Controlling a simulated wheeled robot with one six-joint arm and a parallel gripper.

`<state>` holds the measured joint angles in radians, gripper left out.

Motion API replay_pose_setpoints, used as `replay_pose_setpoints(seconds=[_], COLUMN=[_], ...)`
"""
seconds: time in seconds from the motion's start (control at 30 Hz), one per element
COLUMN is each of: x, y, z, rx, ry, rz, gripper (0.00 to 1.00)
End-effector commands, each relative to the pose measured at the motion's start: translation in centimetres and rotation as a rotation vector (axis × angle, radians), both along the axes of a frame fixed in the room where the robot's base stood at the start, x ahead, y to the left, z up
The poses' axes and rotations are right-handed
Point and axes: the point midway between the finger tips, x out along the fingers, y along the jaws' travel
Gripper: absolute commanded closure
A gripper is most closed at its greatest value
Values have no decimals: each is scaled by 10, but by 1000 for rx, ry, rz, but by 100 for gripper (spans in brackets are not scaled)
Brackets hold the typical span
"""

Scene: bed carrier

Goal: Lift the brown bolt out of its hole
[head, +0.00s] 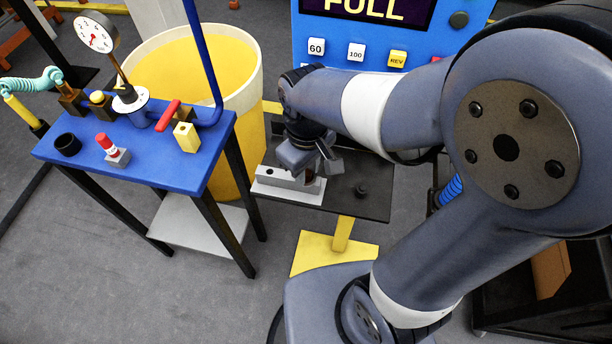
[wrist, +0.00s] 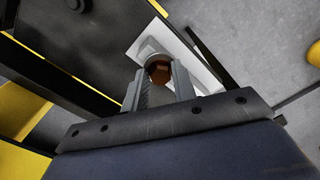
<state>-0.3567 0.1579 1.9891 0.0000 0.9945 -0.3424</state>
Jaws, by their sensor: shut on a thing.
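The brown bolt (wrist: 159,73) shows in the wrist view between the two fingers of my gripper (wrist: 158,82), which is shut on it. A white-grey block (wrist: 205,72) lies around and beyond the bolt. In the head view my gripper (head: 318,163) points down over the right part of the same light block (head: 272,186), which lies on a dark table. The bolt cannot be made out in the head view. I cannot tell how deep its lower end sits in the hole.
The dark table (head: 340,205) has a black knob (head: 361,190) right of the block. A large yellow-lined bin (head: 235,75) stands behind left. A blue bench (head: 90,150) with a gauge and small fittings is at left. A blue panel (head: 375,30) stands behind.

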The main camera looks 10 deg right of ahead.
Motion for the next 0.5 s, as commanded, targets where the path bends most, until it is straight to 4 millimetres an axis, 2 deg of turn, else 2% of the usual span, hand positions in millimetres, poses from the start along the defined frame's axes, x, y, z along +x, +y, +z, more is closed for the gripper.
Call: replay_pose_setpoints(seconds=[0.5], x=[0], y=[0], z=[11], rx=[1], ry=[-1], rz=[0], gripper=[100])
